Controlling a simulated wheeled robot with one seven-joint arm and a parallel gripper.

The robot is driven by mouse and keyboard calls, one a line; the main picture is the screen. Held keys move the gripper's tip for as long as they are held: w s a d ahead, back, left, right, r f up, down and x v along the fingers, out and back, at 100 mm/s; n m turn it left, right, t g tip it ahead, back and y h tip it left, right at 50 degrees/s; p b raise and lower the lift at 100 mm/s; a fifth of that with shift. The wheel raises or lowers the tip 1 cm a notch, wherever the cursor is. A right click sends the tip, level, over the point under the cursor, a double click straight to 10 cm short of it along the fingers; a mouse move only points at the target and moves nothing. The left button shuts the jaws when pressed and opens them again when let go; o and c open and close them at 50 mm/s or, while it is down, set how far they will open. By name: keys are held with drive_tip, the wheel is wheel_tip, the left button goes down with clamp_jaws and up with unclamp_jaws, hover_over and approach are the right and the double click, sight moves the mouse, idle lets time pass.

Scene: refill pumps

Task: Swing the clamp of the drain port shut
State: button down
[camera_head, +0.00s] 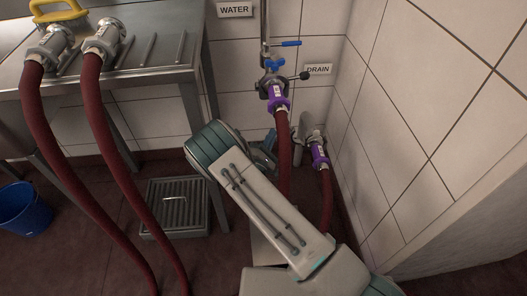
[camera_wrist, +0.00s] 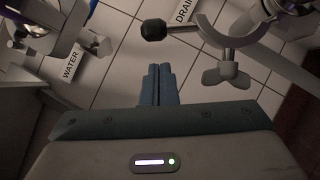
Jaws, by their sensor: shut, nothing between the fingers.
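The drain port (camera_head: 311,130) is a grey pipe end low by the right wall in the head view, with a purple-collared hose coupling (camera_head: 319,155) at it. In the wrist view, a metal clamp (camera_wrist: 227,73) with a wing nut and a curved jaw shows at upper right. A rod with a black knob (camera_wrist: 153,30) reaches left near it; I cannot tell how they join. The clamp's curved jaw looks open. My gripper (camera_wrist: 158,75) is shut and empty, below the knob and left of the wing nut, apart from both. My arm mostly hides it in the head view.
The water outlet (camera_head: 272,80), with blue valve handles and a purple coupling, stands above the drain port. Red hoses (camera_head: 103,165) hang from the steel table (camera_head: 150,75). A step stool (camera_head: 175,200) and blue bucket (camera_head: 24,208) stand left. The tiled wall (camera_head: 400,120) bounds the right.

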drive_tip(key=shift+w+d+r, duration=0.25)
drive_tip(key=shift+d+r, duration=0.1)
drive_tip(key=shift+d, duration=0.2)
drive_tip(key=shift+w+d+r, duration=0.2)
drive_tip(key=shift+d+r, duration=0.15)
drive_tip(key=shift+d, duration=0.15)
drive_tip(key=shift+r, duration=0.1)
